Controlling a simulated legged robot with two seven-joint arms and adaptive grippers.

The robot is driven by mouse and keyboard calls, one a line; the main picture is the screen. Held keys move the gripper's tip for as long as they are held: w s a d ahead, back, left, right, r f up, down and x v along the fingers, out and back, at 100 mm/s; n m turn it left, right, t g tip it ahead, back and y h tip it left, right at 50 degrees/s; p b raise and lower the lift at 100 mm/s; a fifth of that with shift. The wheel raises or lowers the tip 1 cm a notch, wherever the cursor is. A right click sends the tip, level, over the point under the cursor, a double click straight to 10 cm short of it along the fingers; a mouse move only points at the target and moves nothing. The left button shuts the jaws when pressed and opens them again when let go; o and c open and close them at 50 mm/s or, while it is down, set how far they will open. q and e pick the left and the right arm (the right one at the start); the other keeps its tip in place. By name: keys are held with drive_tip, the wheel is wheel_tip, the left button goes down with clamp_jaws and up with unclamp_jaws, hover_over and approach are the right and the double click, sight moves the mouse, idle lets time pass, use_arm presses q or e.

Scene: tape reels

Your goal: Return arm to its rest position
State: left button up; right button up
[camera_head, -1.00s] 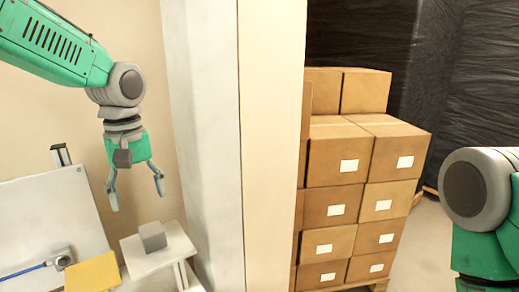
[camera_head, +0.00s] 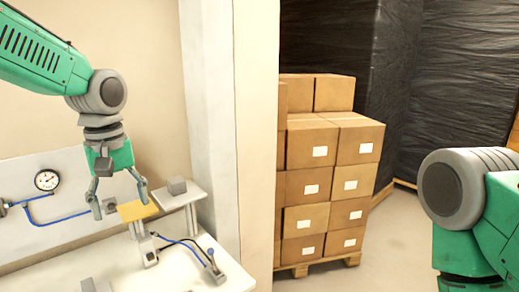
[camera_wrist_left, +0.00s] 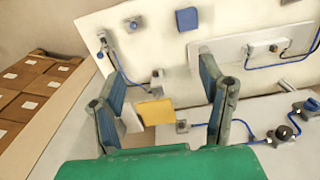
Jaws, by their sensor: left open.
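My left gripper (camera_head: 118,200) hangs from the green left arm (camera_head: 40,50) at the upper left of the head view, fingers pointing down and spread apart. Nothing shows between its fingers. In the left wrist view the left gripper (camera_wrist_left: 165,95) also has its two fingers wide apart, with a yellow plate (camera_wrist_left: 156,112) seen beyond them. In the head view the yellow plate (camera_head: 138,210) lies past the fingertips, and a grey block (camera_head: 177,186) sits on a small white stand (camera_head: 182,199). My right arm (camera_head: 470,195) shows at the right edge; its gripper is out of frame.
A white workbench (camera_head: 180,275) with a back panel (camera_head: 75,180), a gauge (camera_head: 47,180) and blue hoses stands at lower left. A pale pillar (camera_head: 230,130) separates it from stacked cartons (camera_head: 320,190) on a pallet. Floor (camera_head: 385,240) shows clear right of the pallet.

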use_arm(q)
drive_tip(key=s+d+f+m+b, duration=0.1)
drive_tip(key=s+f+b, duration=0.2)
drive_tip(key=f, duration=0.9)
drive_tip(key=s+d+f+m+h+b, duration=0.1)
drive_tip(key=s+f+m+b, duration=0.15)
drive_tip(key=f, duration=0.85)
drive_tip(key=s+d+f+b, duration=0.1)
drive_tip(key=s+f+b, duration=0.2)
drive_tip(key=f, duration=0.9)
drive_tip(key=s+a+f+m+b, duration=0.2)
drive_tip(key=s+f+b, duration=0.2)
drive_tip(key=s+f, duration=0.6)
drive_tip(key=s+a+f+m+y+b, duration=0.1)
drive_tip(key=s+f+b, duration=0.4)
drive_tip(key=s+f, duration=0.6)
drive_tip(key=shift+s+a+m, duration=0.55)
drive_tip(key=shift+a+m, duration=0.15)
drive_tip(key=shift+m, duration=0.25)
use_arm(e)
wheel_tip(320, 180, down, 18)
use_arm(q)
drive_tip(key=shift+w+f, duration=0.15)
use_arm(e)
drive_tip(key=shift+d+r, duration=0.1)
